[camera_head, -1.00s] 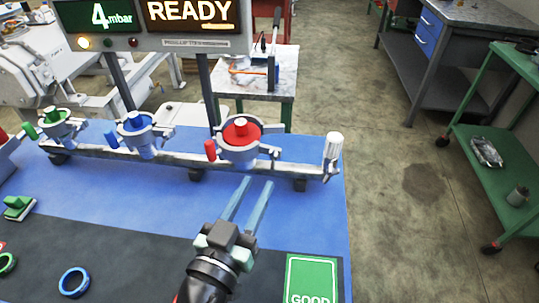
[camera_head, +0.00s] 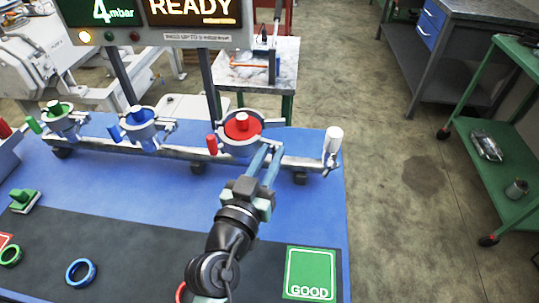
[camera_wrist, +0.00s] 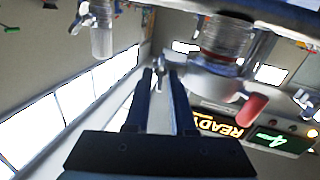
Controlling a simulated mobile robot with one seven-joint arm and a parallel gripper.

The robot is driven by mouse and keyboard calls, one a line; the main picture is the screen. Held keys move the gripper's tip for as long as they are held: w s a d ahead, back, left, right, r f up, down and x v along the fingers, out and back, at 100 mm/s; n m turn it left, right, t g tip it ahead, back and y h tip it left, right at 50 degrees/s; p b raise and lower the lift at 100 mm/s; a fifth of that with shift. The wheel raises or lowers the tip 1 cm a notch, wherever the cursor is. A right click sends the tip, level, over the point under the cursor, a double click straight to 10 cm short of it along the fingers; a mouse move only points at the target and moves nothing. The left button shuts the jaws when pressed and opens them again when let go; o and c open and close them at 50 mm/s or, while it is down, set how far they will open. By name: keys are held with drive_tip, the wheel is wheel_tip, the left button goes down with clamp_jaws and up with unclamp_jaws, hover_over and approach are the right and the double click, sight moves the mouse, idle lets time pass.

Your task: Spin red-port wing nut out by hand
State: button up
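The red port (camera_head: 243,126) is a silver clamp collar with a red cap, on the rail at the middle of the head view. A red handle (camera_head: 212,144) stands on its left side; it also shows in the wrist view (camera_wrist: 252,105). The clamp's small silver wing nut (camera_wrist: 160,72) seems to show ahead of the fingers in the wrist view; in the head view the fingers mostly hide it. My gripper (camera_head: 268,150) has its two long blue fingers apart, tips at the right side of the red port. I cannot tell whether they touch the nut.
Blue port (camera_head: 136,125) and green port (camera_head: 60,118) stand left on the same rail. A white-topped valve (camera_head: 333,142) stands at its right end. The sign (camera_head: 195,14) reads READY, 4 mbar. A green GOOD pad (camera_head: 311,273) and a blue ring (camera_head: 81,272) lie in front.

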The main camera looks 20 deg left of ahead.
drive_tip(key=shift+n, duration=0.4)
clamp_jaws()
drive_tip(key=shift+a+f+n+p, duration=0.15)
drive_tip(key=shift+n+p, duration=0.85)
drive_tip(key=shift+n, duration=3.2)
drive_tip(key=shift+a+f+n+p, duration=0.1)
drive_tip(key=shift+n+p, duration=0.85)
drive_tip(key=shift+n, duration=3.25)
drive_tip(key=o, duration=0.5)
unclamp_jaws()
drive_tip(key=shift+s+f, duration=0.1)
